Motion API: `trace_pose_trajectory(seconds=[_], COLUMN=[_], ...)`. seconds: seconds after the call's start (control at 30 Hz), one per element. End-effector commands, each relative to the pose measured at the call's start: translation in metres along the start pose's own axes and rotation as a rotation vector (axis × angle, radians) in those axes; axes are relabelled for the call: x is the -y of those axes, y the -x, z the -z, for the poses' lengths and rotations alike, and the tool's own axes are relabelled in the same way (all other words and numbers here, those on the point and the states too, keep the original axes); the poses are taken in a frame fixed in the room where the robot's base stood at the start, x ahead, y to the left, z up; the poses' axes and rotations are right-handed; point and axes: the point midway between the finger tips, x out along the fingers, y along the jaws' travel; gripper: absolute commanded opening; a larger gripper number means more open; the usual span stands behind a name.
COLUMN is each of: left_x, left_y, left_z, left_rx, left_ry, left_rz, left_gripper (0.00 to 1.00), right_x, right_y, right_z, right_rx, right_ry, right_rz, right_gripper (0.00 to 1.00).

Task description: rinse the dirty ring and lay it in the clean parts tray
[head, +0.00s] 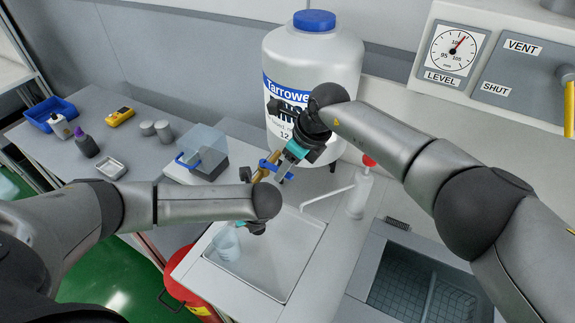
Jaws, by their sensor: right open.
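I cannot make out the dirty ring; it may be hidden by my arms. My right gripper (271,175) is open beside blue parts low at the front of a large white container (315,75); I cannot tell if it touches them. My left gripper (256,228) is mostly hidden behind its own wrist, above the pale sink basin (290,280). Its fingers and anything between them are not clear. A clear beaker (227,244) stands at the basin's left side. A small white tray (111,167) lies on the left bench; no label shows on it.
A white wash bottle (358,192) with a red top stands right of the basin. A sunken bath with a wire basket (400,275) is at the lower right. A clear-lidded box (203,152), dark bottle (85,143) and blue bin (50,110) stand left. A red can (188,290) is below.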

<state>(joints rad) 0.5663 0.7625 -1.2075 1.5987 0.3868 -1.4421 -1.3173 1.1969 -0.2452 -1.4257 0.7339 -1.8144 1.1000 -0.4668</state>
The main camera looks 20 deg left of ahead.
Motion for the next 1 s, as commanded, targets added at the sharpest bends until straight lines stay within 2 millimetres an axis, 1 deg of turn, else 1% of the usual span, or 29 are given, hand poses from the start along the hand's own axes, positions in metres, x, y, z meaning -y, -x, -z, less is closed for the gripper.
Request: trace_pose_trajectory(seconds=[0.07,0.1,0.53,1.0], left_x=[0.0001,0.0001,0.0001,0.0001], left_y=[0.0001,0.0001,0.0000,0.0001], left_z=[-0.0002,-0.0001,-0.0001,-0.0001], left_rx=[0.000,0.000,0.000,0.000], left_ry=[0.000,0.000,0.000,0.000], left_rz=[0.000,0.000,0.000,0.000], left_gripper=[0.00,0.00,0.00,0.00], right_x=[-0.0002,-0.0003,-0.0002,0.0000], right_y=[0.0000,0.0000,0.0002,0.0003], right_z=[-0.0001,-0.0001,0.0000,0.0000], right_rx=[0.000,0.000,0.000,0.000], right_ry=[0.000,0.000,0.000,0.000], right_rz=[-0.001,-0.001,-0.001,-0.001], right_gripper=[0.50,0.48,0.00,0.00])
